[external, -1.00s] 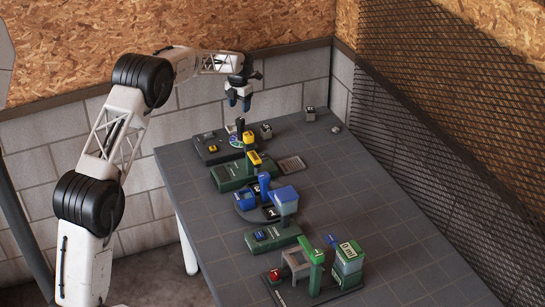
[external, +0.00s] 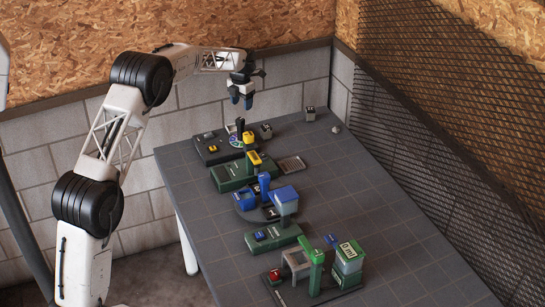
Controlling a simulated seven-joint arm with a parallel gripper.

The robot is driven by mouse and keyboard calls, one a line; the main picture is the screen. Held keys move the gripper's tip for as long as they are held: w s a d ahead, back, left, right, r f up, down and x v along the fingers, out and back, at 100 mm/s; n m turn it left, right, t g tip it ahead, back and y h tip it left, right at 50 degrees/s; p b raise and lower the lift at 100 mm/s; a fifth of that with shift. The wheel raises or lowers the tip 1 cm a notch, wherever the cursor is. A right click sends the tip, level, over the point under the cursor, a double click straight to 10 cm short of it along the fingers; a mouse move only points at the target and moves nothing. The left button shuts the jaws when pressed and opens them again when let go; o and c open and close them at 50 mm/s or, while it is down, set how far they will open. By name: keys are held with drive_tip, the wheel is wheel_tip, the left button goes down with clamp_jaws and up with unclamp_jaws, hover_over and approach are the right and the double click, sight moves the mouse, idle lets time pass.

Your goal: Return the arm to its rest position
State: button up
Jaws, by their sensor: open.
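My arm reaches in from the left over the table's left edge.
A green station with yellow parts (external: 232,177), a blue station (external: 285,196) and a green station with a labelled container (external: 348,256) line the table. Small grey cubes (external: 310,113) sit at the far end. A mesh wall (external: 440,120) stands right. The table's right side is clear.

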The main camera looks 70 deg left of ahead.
drive_tip(key=d+r+m, duration=0.5)
drive_tip(key=d+r, duration=0.2)
drive_tip(key=d, duration=0.5)
drive_tip(key=d+r+m, duration=0.5)
drive_tip(key=d+r, duration=0.1)
drive_tip(key=d, duration=0.5)
drive_tip(key=s+d+r+m, duration=0.3)
drive_tip(key=d, duration=0.5)
drive_tip(key=s+d+r+m+t, duration=0.1)
drive_tip(key=s+d+r+m, duration=0.2)
drive_tip(key=d, duration=0.4)
drive_tip(key=s+d+r+m, duration=0.2)
drive_tip(key=s+d+m, duration=0.15)
drive_tip(key=d, duration=0.45)
drive_tip(key=s+d+r+m+t, duration=0.1)
drive_tip(key=s+d+m, duration=1)
drive_tip(key=s+d, duration=0.5)
drive_tip(key=s+d+f+m, duration=0.3)
drive_tip(key=s+d+m, duration=0.2)
drive_tip(key=s, duration=0.4)
drive_tip(key=s+d+f+m, duration=0.3)
drive_tip(key=s+d+m, duration=0.3)
drive_tip(key=s, duration=0.3)
drive_tip(key=shift+s+d+t, duration=0.3)
drive_tip(key=shift+s, duration=0.1)
drive_tip(key=shift+f, duration=0.1)
drive_tip(key=shift+c, duration=0.5)
